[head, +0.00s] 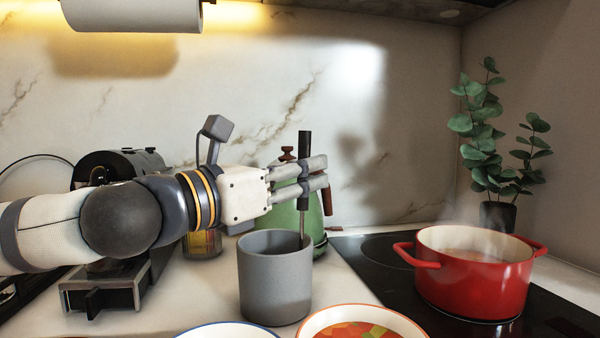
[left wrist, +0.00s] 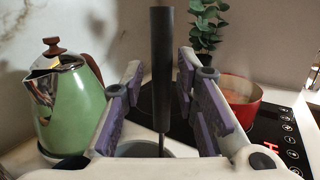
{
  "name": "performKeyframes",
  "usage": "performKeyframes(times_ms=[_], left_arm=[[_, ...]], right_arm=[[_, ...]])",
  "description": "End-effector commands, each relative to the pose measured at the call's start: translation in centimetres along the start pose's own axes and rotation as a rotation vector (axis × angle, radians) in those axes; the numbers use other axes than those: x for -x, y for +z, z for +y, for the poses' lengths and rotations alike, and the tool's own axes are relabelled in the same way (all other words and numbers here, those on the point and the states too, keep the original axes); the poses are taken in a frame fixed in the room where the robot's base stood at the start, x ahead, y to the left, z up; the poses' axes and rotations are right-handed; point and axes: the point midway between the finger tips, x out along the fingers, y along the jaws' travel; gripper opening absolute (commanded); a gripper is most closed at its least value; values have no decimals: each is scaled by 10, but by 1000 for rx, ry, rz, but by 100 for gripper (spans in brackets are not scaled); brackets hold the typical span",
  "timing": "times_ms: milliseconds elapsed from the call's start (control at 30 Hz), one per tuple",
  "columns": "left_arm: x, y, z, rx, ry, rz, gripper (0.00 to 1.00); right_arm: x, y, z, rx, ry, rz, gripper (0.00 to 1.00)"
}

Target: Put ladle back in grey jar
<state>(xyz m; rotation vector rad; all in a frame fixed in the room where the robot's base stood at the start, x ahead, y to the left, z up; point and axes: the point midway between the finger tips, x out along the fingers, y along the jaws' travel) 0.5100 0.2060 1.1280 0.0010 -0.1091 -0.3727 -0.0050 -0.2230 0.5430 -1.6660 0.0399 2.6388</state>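The ladle stands nearly upright, its dark handle (head: 304,145) on top and its thin metal shaft running down into the grey jar (head: 274,285). Its bowl is hidden inside the jar. The handle also shows in the left wrist view (left wrist: 162,60), and a bit of the jar's rim (left wrist: 140,149) shows below it. My left gripper (head: 318,173) is above the jar, with a finger on each side of the handle. In the left wrist view the fingers (left wrist: 160,85) stand apart, with gaps on both sides of the handle. My right gripper is out of view.
A green kettle (head: 282,217) stands close behind the jar. A red steaming pot (head: 472,285) sits on the black hob (head: 385,285) at right. A bowl of soup (head: 362,328) and a blue-rimmed plate (head: 228,331) are in front. A can (head: 202,246) stands behind left.

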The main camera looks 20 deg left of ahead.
Motion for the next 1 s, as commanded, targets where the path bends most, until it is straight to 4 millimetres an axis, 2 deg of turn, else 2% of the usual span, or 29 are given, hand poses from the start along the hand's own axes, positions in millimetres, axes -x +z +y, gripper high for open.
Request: performKeyframes(times_ms=[300, 367, 600, 700, 1000], left_arm=[[2, -1, 0, 1, 1, 1, 38], [10, 0, 1, 2, 3, 0, 38], [60, 1, 1, 4, 3, -3, 38], [71, 0, 1, 2, 2, -2, 38], [75, 0, 0, 0, 0, 0, 38]], right_arm=[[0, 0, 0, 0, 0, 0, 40], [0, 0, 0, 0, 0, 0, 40], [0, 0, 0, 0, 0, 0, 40], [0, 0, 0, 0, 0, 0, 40], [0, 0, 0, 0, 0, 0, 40]])
